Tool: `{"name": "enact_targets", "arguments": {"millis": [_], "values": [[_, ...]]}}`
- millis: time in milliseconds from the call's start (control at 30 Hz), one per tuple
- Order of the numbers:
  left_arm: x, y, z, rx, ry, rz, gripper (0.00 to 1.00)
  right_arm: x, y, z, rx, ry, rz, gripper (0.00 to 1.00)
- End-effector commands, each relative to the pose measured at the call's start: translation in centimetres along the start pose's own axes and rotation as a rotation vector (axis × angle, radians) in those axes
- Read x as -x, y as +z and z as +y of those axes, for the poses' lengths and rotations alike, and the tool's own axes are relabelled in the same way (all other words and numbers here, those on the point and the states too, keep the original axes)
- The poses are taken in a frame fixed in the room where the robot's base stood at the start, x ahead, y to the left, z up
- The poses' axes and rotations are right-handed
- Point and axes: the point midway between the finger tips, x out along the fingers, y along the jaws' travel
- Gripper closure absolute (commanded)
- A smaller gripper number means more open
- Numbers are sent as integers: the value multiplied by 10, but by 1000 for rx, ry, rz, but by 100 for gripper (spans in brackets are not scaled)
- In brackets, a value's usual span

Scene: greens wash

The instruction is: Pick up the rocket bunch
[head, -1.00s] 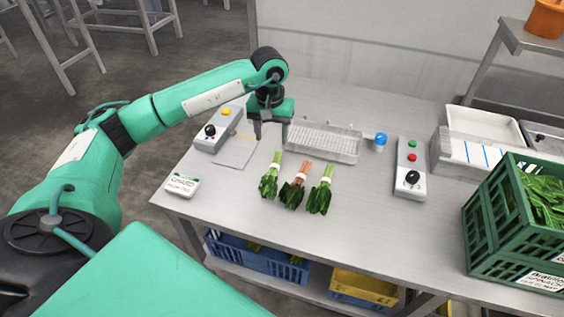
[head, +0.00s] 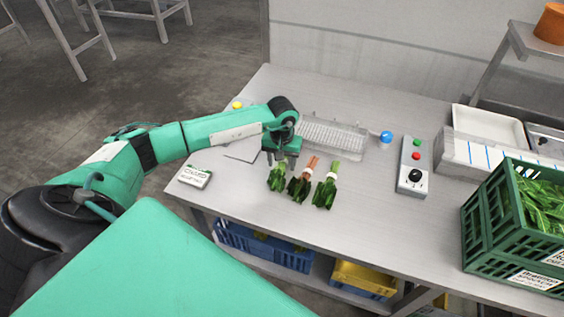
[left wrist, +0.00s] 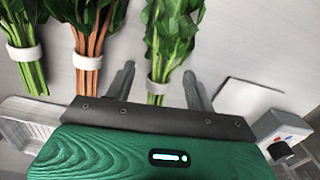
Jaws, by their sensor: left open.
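Three bunches lie in a row on the steel table, each with a white band. The left bunch in the head view (head: 277,180), with green stems and narrow, jagged-looking leaves, looks like the rocket bunch; it also shows in the left wrist view (left wrist: 171,38). My left gripper (head: 280,163) is open above its stem end, partly hiding it. In the wrist view my left gripper (left wrist: 158,76) has one finger on each side of the banded stems, with gaps. The red-stemmed bunch (head: 300,186) is in the middle, and another green bunch (head: 326,190) is at right. My right gripper is out of view.
A clear perforated tray (head: 333,134) lies behind the bunches. A blue-capped item (head: 386,137) and a control box (head: 412,166) stand to the right. A green crate of leaves (head: 484,222) is at far right. A small labelled block (head: 195,177) sits at the left edge.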

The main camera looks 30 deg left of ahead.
Motion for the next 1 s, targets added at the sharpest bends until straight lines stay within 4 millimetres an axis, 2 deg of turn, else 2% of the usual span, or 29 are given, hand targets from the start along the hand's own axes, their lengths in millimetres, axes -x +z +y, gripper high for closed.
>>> {"name": "enact_targets", "arguments": {"millis": [267,500,533,833,1000], "values": [[-4,0,0,-1,1,1,45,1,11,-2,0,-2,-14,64],[-4,0,0,-1,1,1,93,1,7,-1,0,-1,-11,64],[-4,0,0,-1,1,1,95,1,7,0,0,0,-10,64],[-2,0,0,-1,1,2,95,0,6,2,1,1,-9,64],[11,-1,0,-1,2,5,95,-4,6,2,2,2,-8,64]]}}
